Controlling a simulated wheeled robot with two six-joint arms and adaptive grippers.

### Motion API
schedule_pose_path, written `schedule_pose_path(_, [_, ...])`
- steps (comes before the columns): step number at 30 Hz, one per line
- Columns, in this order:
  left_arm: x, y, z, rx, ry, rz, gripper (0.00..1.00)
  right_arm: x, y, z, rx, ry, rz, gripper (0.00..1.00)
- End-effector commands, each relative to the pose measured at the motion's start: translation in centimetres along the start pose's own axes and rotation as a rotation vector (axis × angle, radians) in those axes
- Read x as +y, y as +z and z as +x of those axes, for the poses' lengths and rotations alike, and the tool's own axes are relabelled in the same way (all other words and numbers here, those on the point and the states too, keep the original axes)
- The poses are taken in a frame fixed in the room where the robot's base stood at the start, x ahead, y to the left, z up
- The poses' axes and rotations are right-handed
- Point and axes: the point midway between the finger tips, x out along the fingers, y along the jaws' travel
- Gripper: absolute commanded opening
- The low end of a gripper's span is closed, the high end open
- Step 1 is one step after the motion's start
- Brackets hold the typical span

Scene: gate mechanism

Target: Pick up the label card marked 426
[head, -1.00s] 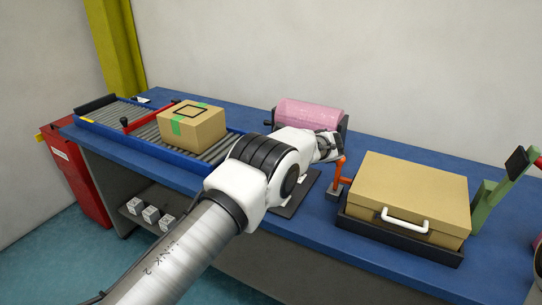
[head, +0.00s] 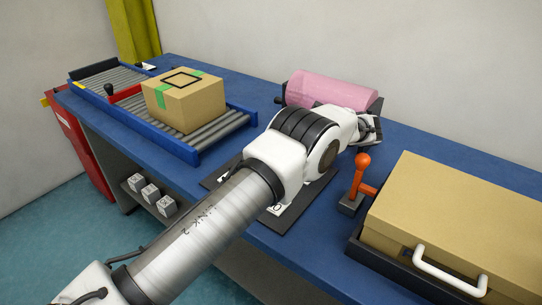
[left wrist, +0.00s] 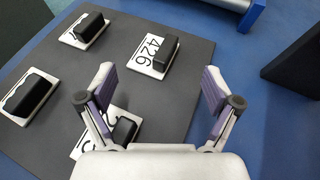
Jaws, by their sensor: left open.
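The label card marked 426 (left wrist: 149,50) lies on a dark grey mat (left wrist: 196,62) in the left wrist view. It is white with a black block-shaped grip on top. My left gripper (left wrist: 158,82) is open and empty, its fingers spread on the near side of this card and apart from it. Other similar cards lie on the mat, one at the upper left (left wrist: 84,30), one at the left (left wrist: 27,97) and one beside the left finger (left wrist: 88,143). In the head view my left gripper (head: 370,128) is over the table and my arm hides most of the mat.
A roller conveyor (head: 215,132) with a cardboard box (head: 185,100) stands at the left. A pink roll (head: 332,90) is behind my gripper. An orange lever (head: 362,170) and a tan case (head: 460,210) stand to the right.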

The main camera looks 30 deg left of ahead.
Motion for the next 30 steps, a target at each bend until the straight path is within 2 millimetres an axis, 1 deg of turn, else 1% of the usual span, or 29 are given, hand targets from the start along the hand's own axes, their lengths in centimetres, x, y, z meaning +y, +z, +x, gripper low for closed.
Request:
schedule_pose_path(1, [0.0,0.3,0.7,-0.001,0.004,0.001,0.90,0.0,0.0,-0.3,0.000,0.000,0.000,0.40])
schedule_pose_path(5, [0.0,0.4,2.4,0.000,0.003,0.001,0.90,0.0,0.0,-0.7,0.001,0.000,0.000,0.40])
schedule_pose_path(9, [0.0,0.5,4.9,0.000,0.005,0.003,0.90,0.0,0.0,-1.4,0.001,0.000,0.000,0.40])
schedule_pose_path(12, [0.0,0.4,6.4,0.000,0.003,0.002,0.90,0.0,0.0,-1.6,0.001,0.000,0.000,0.40])
schedule_pose_path(15, [0.0,0.2,7.0,0.001,0.001,0.002,0.90,0.0,0.0,-1.6,0.001,0.000,0.000,0.40])
schedule_pose_path(19, [-0.1,0.2,6.9,0.001,0.001,0.001,0.90,0.0,0.0,-1.5,0.001,0.000,0.000,0.40])
schedule_pose_path(20, [-0.1,0.2,6.9,0.001,0.001,0.001,0.86,0.0,0.0,-1.5,0.001,0.000,0.000,0.40])
schedule_pose_path(21, [0.0,0.2,6.9,0.001,0.001,0.001,0.72,0.0,0.0,-1.5,0.001,0.000,0.000,0.40])
schedule_pose_path(23, [0.0,0.2,6.9,0.001,0.001,0.001,0.51,0.0,0.0,-1.5,0.001,0.000,0.000,0.40])
schedule_pose_path(24, [0.0,0.2,6.9,0.000,0.001,0.001,0.37,0.0,0.0,-1.5,0.001,0.000,0.000,0.40])
schedule_pose_path(27, [0.0,0.2,6.9,0.001,0.001,0.001,0.07,0.0,0.0,-1.5,0.001,0.000,0.000,0.40])
schedule_pose_path(28, [0.0,0.2,6.9,0.001,0.001,0.002,0.01,0.0,0.0,-1.5,0.001,0.000,0.000,0.40])
schedule_pose_path(30, [0.0,0.1,6.9,0.001,0.001,0.002,0.00,0.0,0.0,-1.5,0.001,0.000,0.000,0.40])
